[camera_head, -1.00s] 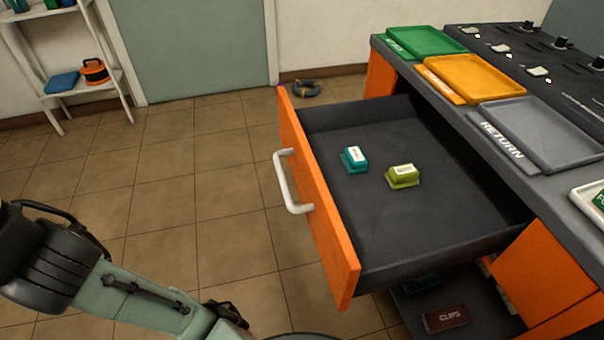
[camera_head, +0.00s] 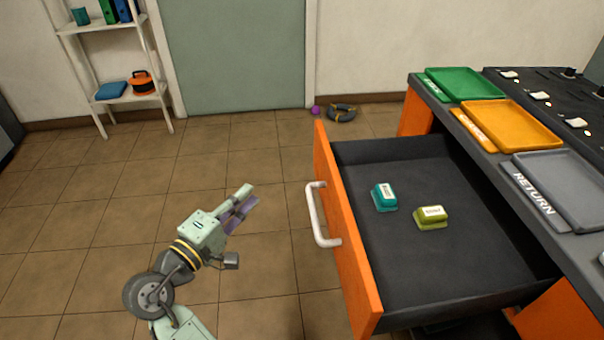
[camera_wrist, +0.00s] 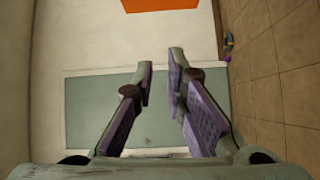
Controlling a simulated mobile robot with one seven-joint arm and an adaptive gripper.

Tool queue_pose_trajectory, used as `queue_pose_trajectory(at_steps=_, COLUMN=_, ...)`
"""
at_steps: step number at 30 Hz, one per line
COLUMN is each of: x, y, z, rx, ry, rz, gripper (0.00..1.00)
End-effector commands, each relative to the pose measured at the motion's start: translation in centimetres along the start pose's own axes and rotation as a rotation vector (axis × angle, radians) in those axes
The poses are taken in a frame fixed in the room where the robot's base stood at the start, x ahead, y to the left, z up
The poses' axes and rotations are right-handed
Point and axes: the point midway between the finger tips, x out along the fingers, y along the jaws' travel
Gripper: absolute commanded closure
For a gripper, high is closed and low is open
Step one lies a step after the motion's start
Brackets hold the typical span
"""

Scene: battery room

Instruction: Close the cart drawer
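The cart drawer is pulled out from the cart, with an orange front (camera_head: 345,235), a white bar handle (camera_head: 317,215) and a dark tray inside (camera_head: 455,255). A teal block (camera_head: 384,197) and a yellow-green block (camera_head: 431,217) with white labels sit in it. My gripper (camera_head: 250,197) is in the air over the floor, left of the handle and apart from it. In the wrist view my gripper (camera_wrist: 162,65) has its purple-padded fingers partly apart with nothing between them. An orange panel (camera_wrist: 160,4) shows at the top there; I cannot tell which part it is.
The cart top holds a green tray (camera_head: 465,83), an orange tray (camera_head: 512,124) and a grey tray (camera_head: 570,188). A white shelf (camera_head: 128,97) stands at the back left. A dark ring-shaped thing (camera_head: 341,112) lies on the floor behind the drawer. Tiled floor left of the drawer is open.

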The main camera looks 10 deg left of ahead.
Motion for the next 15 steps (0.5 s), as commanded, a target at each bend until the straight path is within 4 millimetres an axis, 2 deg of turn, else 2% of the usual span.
queue_pose_trajectory(at_steps=1, x=0.0, y=-0.4, z=1.3, rx=-0.041, ry=-0.053, rz=0.001, gripper=0.93)
queue_pose_trajectory(at_steps=3, x=0.0, y=-0.7, z=2.4, rx=-0.071, ry=-0.099, rz=0.002, gripper=0.98)
queue_pose_trajectory(at_steps=8, x=1.2, y=-0.8, z=3.1, rx=-0.083, ry=-0.122, rz=0.003, gripper=1.00)
queue_pose_trajectory(at_steps=15, x=5.9, y=-0.6, z=3.6, rx=-0.081, ry=-0.121, rz=0.003, gripper=1.00)
